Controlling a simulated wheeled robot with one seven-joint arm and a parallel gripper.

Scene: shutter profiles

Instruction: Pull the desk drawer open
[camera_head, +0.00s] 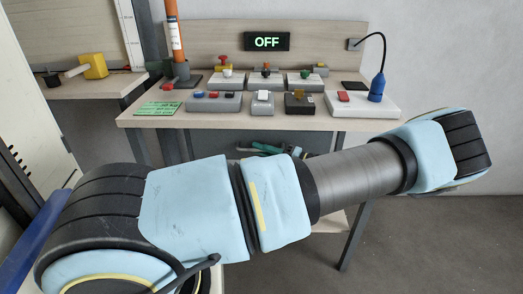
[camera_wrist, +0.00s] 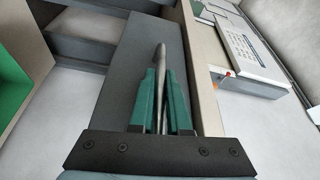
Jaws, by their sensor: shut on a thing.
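The desk drawer's grey front (camera_wrist: 115,95) fills the middle of the wrist view, beside the desk's pale wooden edge (camera_wrist: 205,85). A slim metal handle (camera_wrist: 160,62) stands out from it. My gripper (camera_wrist: 161,75) has its two green fingers shut on this handle, one on each side. I cannot tell whether there is a gap behind the drawer front.
Switch boxes, a lit OFF sign (camera_head: 267,41) and a blue lamp (camera_head: 377,88) are on the desk. A teal and dark object (camera_head: 264,147) shows below the desktop. A side table (camera_head: 95,88) with a yellow block stands left. Floor at right is clear.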

